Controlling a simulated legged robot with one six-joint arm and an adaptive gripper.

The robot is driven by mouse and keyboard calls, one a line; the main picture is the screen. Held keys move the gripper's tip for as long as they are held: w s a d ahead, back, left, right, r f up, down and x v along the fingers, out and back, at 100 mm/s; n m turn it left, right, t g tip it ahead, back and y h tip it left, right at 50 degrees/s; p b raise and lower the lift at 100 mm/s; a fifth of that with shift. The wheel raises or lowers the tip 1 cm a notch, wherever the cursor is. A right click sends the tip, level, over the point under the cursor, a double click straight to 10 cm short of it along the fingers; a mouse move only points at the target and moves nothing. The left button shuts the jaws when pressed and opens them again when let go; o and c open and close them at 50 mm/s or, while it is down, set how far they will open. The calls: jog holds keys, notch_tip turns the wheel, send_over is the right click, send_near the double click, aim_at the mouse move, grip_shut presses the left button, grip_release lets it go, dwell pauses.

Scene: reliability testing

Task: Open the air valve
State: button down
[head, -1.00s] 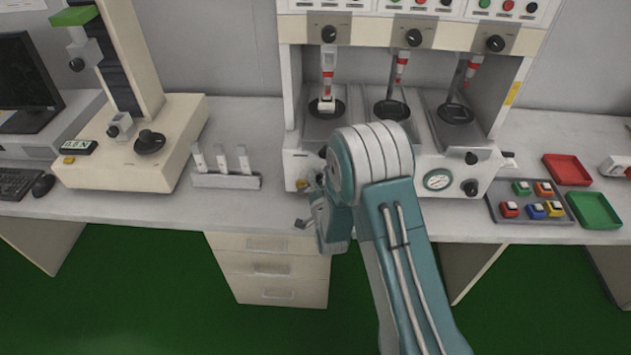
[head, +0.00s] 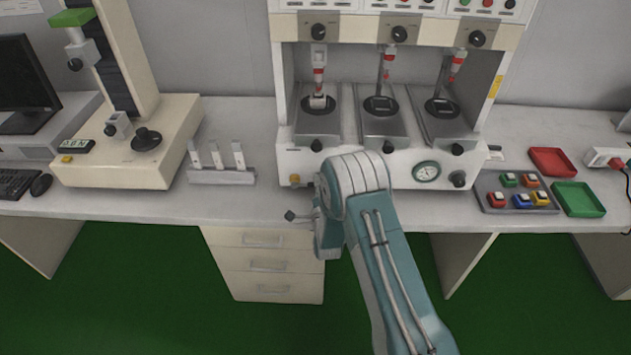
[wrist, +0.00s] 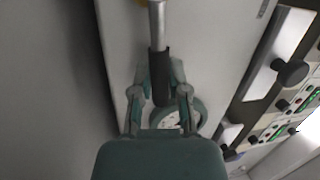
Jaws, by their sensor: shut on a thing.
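In the wrist view, my gripper (wrist: 160,92) is shut on the dark grip of a lever (wrist: 157,25) with a bare silver rod, which I take to be the air valve's handle. The rod runs up to the top edge of the picture, close to a yellow fitting. In the head view, a brass-coloured fitting (head: 295,180) sits low on the left front of the test machine (head: 380,165). My wrist hangs just below and right of it, in front of the bench edge. My arm hides the fingers and most of the lever there.
A pressure gauge (head: 426,171) is on the machine front, right of my arm. A rack with white pieces (head: 222,176) stands to the left. Drawers (head: 265,265) are below the bench.

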jog(key=shift+d+f+m, duration=0.1)
jog(key=shift+f+m, duration=0.35)
jog(key=shift+m, duration=0.35)
jog(key=shift+f+h, duration=0.1)
jog(key=shift+h, duration=0.2)
jog(key=c, duration=0.6)
grip_release()
jog(key=shift+d, duration=0.1)
jog(key=shift+s, duration=0.15)
jog(key=v, duration=1.1)
jog(key=shift+s+f, duration=0.2)
jog(key=shift+f, duration=0.1)
